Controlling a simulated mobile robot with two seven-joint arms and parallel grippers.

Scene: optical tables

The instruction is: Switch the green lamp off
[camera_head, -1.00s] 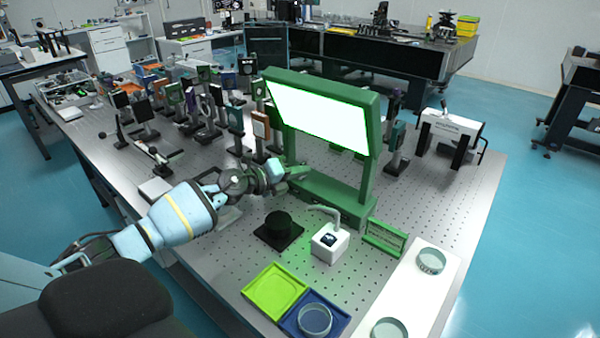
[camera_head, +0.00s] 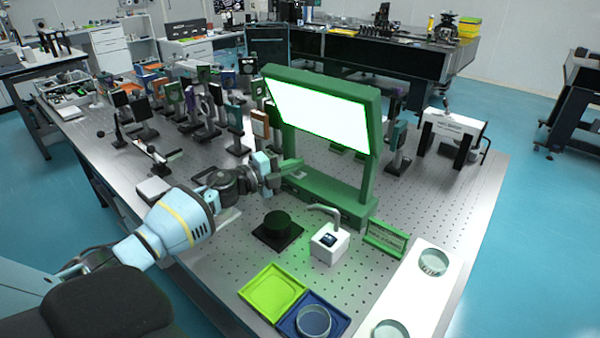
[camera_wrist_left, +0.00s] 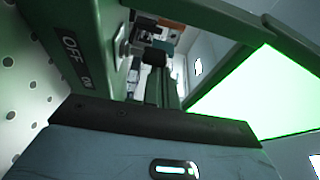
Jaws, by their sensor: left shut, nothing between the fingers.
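The green lamp (camera_head: 372,150) stands on the optical table, and its panel (camera_head: 325,115) glows bright white. The panel (camera_wrist_left: 262,95) also glows in the left wrist view. There the lamp's base (camera_wrist_left: 75,50) carries the words OFF and ON, with a small metal switch (camera_wrist_left: 123,47) beside them. The switch's exact position is hard to tell. My left gripper (camera_head: 298,164) is shut and empty, at the left end of the lamp's base. My right gripper is out of view.
A black round knob on a plate (camera_head: 278,226), a white box with a bent pipe (camera_head: 330,245) and a green sign (camera_head: 385,238) stand before the lamp. Green (camera_head: 272,291) and blue (camera_head: 340,318) trays lie nearer. Several optic mounts (camera_head: 235,125) crowd behind my gripper.

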